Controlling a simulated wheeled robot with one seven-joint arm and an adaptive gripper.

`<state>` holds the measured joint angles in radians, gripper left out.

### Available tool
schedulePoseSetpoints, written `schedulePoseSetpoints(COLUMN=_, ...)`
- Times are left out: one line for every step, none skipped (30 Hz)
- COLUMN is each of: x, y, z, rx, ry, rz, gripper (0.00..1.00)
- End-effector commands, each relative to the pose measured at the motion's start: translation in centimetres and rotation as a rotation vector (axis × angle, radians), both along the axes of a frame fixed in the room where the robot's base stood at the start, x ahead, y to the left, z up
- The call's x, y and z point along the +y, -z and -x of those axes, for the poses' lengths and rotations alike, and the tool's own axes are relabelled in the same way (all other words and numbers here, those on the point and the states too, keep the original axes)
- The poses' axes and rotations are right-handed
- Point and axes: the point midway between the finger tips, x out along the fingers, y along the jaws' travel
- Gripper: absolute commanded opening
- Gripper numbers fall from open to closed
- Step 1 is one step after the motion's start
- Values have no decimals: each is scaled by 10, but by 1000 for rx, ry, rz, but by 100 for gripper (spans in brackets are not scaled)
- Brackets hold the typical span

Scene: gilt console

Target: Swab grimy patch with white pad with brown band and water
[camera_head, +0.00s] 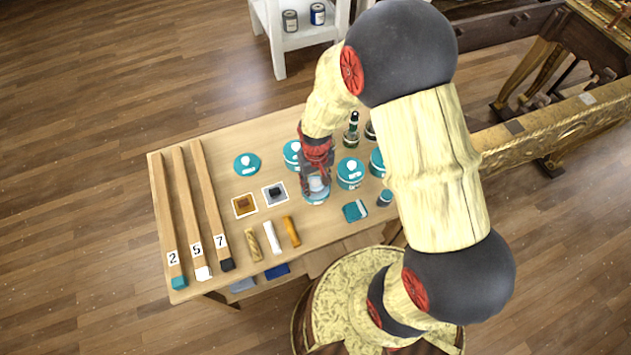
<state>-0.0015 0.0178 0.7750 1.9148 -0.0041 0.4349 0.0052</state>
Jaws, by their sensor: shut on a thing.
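My gripper (316,178) points down over a jar with a teal label (315,199) near the middle of the workbench. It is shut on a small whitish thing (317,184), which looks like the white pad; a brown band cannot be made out. The pad is at or inside the jar's mouth; I cannot tell whether it touches liquid. Whether this jar holds the water is too small to read. The gilt console (552,127) stands at the right, partly behind my arm. No grimy patch can be made out on it.
The workbench (185,225) holds numbered sticks (190,215) at left, a teal lid (246,164), two sample squares (245,205), short rods (272,237) and a teal block (354,211). Other teal-lidded jars (350,172) and a dark bottle (352,130) stand close behind and right of my gripper.

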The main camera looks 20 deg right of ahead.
Motion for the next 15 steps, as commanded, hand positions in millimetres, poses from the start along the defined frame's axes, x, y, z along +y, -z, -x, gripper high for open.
schedulePoseSetpoints(x=0, y=-6, z=-1, rx=-2, ry=0, rz=0, gripper=19)
schedulePoseSetpoints(x=0, y=-9, z=-1, rx=-2, ry=0, rz=0, gripper=19)
schedulePoseSetpoints(x=0, y=-12, z=-1, rx=-3, ry=0, rz=0, gripper=19)
schedulePoseSetpoints(x=0, y=-15, z=-1, rx=-3, ry=0, rz=0, gripper=19)
schedulePoseSetpoints(x=0, y=-17, z=-1, rx=-3, ry=0, rz=0, gripper=19)
schedulePoseSetpoints(x=0, y=-20, z=-1, rx=-3, ry=0, rz=0, gripper=19)
schedulePoseSetpoints(x=0, y=-22, z=-2, rx=-3, ry=0, rz=0, gripper=19)
schedulePoseSetpoints(x=0, y=-25, z=-2, rx=-3, ry=0, rz=0, gripper=19)
schedulePoseSetpoints(x=0, y=-27, z=-2, rx=-3, ry=0, rz=0, gripper=19)
schedulePoseSetpoints(x=0, y=-30, z=-2, rx=-3, ry=0, rz=0, gripper=19)
schedulePoseSetpoints(x=0, y=-32, z=-2, rx=-3, ry=0, rz=0, gripper=19)
schedulePoseSetpoints(x=0, y=-35, z=-2, rx=-3, ry=0, rz=0, gripper=19)
schedulePoseSetpoints(x=0, y=-37, z=-2, rx=-3, ry=0, rz=0, gripper=19)
schedulePoseSetpoints(x=0, y=-39, z=-2, rx=-3, ry=0, rz=0, gripper=19)
schedulePoseSetpoints(x=0, y=-42, z=-2, rx=-3, ry=0, rz=0, gripper=19)
